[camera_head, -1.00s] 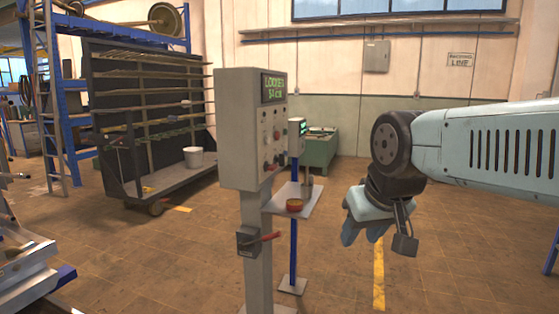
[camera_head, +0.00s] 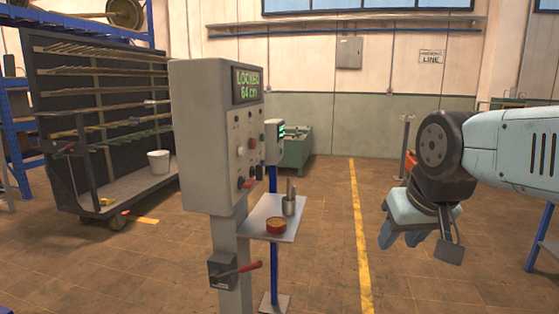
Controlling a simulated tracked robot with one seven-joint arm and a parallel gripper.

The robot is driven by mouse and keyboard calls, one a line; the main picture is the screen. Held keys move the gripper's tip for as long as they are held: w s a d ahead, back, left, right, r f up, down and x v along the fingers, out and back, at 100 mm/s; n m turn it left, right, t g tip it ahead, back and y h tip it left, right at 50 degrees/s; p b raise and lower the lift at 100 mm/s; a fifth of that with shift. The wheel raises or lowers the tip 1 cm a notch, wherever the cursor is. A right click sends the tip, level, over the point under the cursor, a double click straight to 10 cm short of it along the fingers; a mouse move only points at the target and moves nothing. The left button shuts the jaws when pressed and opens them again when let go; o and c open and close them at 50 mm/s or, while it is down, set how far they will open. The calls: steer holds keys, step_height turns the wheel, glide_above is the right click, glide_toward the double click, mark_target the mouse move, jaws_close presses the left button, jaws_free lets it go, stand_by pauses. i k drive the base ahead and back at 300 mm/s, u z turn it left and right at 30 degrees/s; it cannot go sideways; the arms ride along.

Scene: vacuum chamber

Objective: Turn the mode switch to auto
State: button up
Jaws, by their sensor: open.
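A grey control cabinet (camera_head: 205,140) stands on a post left of centre. Its screen (camera_head: 246,85) reads "LOCKED" and a second line that looks like "64 cm". The panel face below the screen is seen at a slant and carries several small knobs and buttons (camera_head: 245,150). Which one is the mode switch, and its position, I cannot tell at this size. A red-handled lever (camera_head: 240,268) sits in a box low on the post. My gripper (camera_head: 416,238) hangs open and empty, pointing down, well to the right of the cabinet and apart from it.
A small shelf (camera_head: 255,226) beside the post holds a red-rimmed round tin (camera_head: 276,225) and a metal cup (camera_head: 293,205). A dark rack (camera_head: 45,120) with a white bucket (camera_head: 158,162) stands at the left. Open floor lies between cabinet and gripper.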

mark_target(259, 172)
steer(key=z, duration=0.1)
steer(key=i, duration=0.85)
steer(key=u, duration=0.2)
